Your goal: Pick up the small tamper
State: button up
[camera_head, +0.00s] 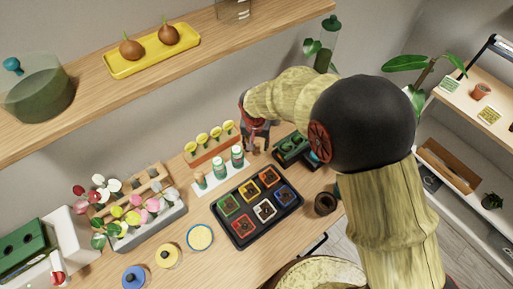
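My gripper (257,144) points down over the back of the wooden table, just right of the white tray with small jars. Its two fingers look apart, with nothing seen between them. I cannot tell for sure which thing is the small tamper. Two round discs with dark knobs on top lie at the front left, a yellow one (168,256) and a blue one (134,277). They are apart from the gripper and could be tampers or lids.
A black tray (243,241) of coloured square pots fills the middle of the table (228,271). A wooden shelf (215,42) runs above.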

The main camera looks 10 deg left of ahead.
jog(key=c, duration=0.9)
jog(key=shift+c, duration=0.2)
jog(key=shift+r, duration=0.1)
